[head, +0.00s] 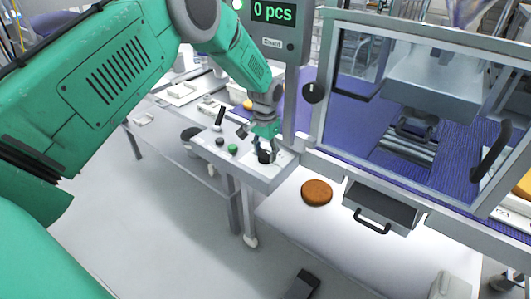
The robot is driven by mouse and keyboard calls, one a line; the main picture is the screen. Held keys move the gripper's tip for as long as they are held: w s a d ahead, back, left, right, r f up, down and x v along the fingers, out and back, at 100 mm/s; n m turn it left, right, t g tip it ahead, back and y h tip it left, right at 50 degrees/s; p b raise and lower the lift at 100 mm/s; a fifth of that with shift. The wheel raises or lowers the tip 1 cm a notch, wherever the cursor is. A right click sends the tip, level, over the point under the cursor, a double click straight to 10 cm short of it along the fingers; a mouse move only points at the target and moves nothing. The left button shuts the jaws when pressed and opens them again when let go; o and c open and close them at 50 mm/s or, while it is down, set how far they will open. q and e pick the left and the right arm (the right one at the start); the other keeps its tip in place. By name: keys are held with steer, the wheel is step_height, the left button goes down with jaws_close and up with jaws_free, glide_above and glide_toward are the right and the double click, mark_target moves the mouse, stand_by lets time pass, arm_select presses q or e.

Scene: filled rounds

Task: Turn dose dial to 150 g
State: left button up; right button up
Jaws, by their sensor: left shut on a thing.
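My left gripper (265,147) reaches down over the grey control panel (243,175) and is shut on a black dial (265,157) near its right end. The gripper covers part of the dial, and its scale and pointer are too small to read. A green button (233,148) and a dark button (220,142) sit to the left of the dial on the same panel. A black lever (220,115) stands at the panel's back left. My right gripper is not in view.
A display (276,14) above reads "0 pcs". A framed clear guard (318,125) with a black handle stands to the right, before a blue conveyor (455,160). A round brown patty (316,192) lies on the white table beside a drawer (380,207).

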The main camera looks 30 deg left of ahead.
mark_target(266, 150)
arm_select(q)
steer(key=shift+w+r, duration=0.15)
steer(key=shift+w, duration=0.15)
steer(key=o, duration=1.1)
steer(key=shift+o, duration=0.2)
steer(key=shift+w+f, duration=0.1)
steer(key=shift+f, duration=0.1)
steer(key=shift+r, duration=0.5)
step_height(266, 150, up, 11)
steer(key=shift+f, duration=0.15)
